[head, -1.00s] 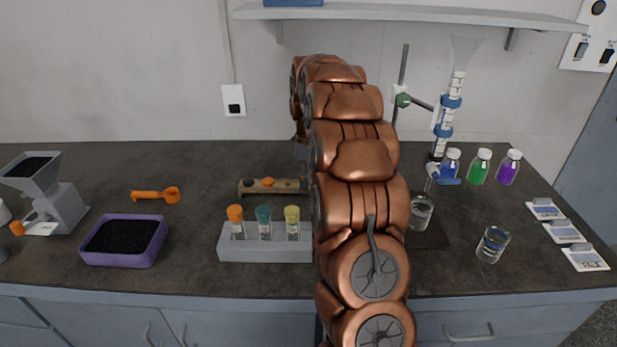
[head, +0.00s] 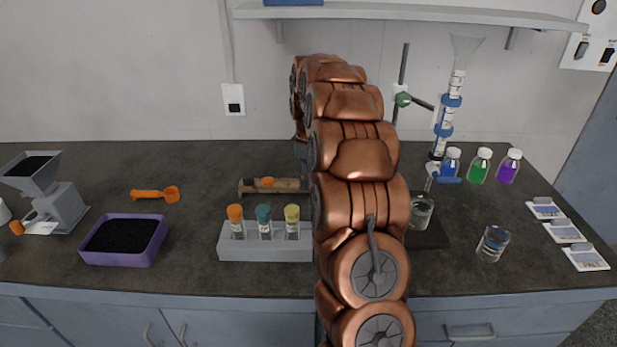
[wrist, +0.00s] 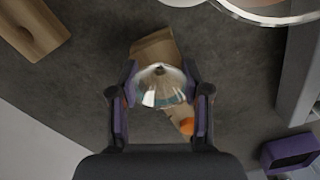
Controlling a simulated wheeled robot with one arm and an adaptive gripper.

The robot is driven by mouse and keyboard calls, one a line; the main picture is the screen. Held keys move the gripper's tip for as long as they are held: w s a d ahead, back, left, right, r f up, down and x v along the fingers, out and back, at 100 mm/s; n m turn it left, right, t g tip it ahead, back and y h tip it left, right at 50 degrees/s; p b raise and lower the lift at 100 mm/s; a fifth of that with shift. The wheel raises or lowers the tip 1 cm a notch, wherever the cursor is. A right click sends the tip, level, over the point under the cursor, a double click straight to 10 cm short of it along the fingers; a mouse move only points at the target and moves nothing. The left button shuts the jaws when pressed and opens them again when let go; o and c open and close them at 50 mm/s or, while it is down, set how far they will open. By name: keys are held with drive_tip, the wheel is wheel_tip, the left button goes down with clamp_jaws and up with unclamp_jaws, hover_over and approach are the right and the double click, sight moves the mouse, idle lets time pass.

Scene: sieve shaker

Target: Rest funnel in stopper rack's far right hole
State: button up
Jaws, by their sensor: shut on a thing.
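My gripper (wrist: 160,98) is shut on a clear, shiny funnel (wrist: 160,90), seen between its two purple-padded fingers in the wrist view. The wooden stopper rack (wrist: 153,46) lies beneath the funnel, partly covered by it and by a finger. An orange stopper (wrist: 187,126) shows at the rack's lower end there. In the head view the rack (head: 250,187) lies at the back of the bench with the orange stopper (head: 268,182) on it. My arm hides the gripper and held funnel there and crosses the rack's right end. I cannot tell whether the funnel touches the rack.
A grey vial rack (head: 262,247) with three capped vials stands in front of the stopper rack. A purple tray (head: 105,258) and orange scoop (head: 150,194) lie left. Another wooden block (wrist: 30,28) is in the wrist view. Beakers and a clamp stand (head: 403,70) are right of my arm.

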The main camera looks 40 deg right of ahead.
idle(0.4)
drive_tip(key=o, duration=1.2)
drive_tip(key=shift+r, duration=0.15)
drive_tip(key=shift+r+p, duration=0.9)
drive_tip(key=shift+r, duration=1.9)
